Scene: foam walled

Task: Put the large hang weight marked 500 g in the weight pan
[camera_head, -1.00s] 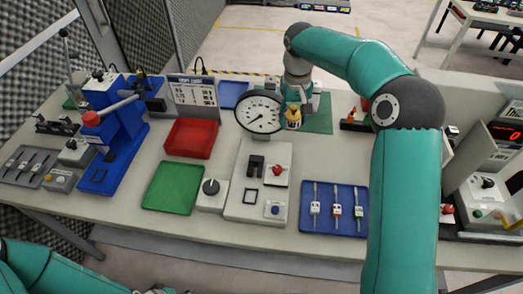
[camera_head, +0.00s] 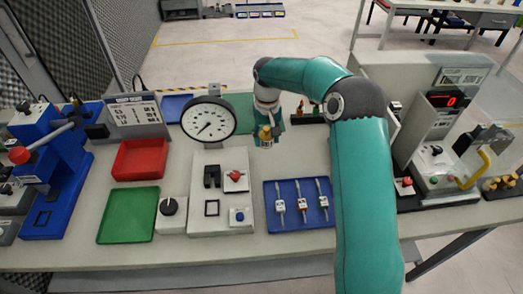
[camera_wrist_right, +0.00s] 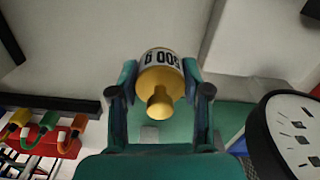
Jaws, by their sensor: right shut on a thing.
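The large hang weight (camera_head: 266,138) is a brass-yellow cylinder with a white label band. In the right wrist view the weight (camera_wrist_right: 161,78) shows its "500 g" marking upside down and a round knob facing the camera. My right gripper (camera_head: 267,130) is shut on it, with one finger on each side, also seen in the wrist view (camera_wrist_right: 160,75). It holds the weight near the front edge of the green mat; the gap below cannot be judged. I cannot make out the weight pan for sure. My left gripper is not in view.
The round dial gauge (camera_head: 208,119) stands left of the weight. A blue tray (camera_head: 290,222) with several small tools lies in front. A test machine (camera_head: 425,150) with a red display and yellow handle (camera_head: 484,168) stands at right. A red tray (camera_head: 139,160) and green tray (camera_head: 128,215) lie at left.

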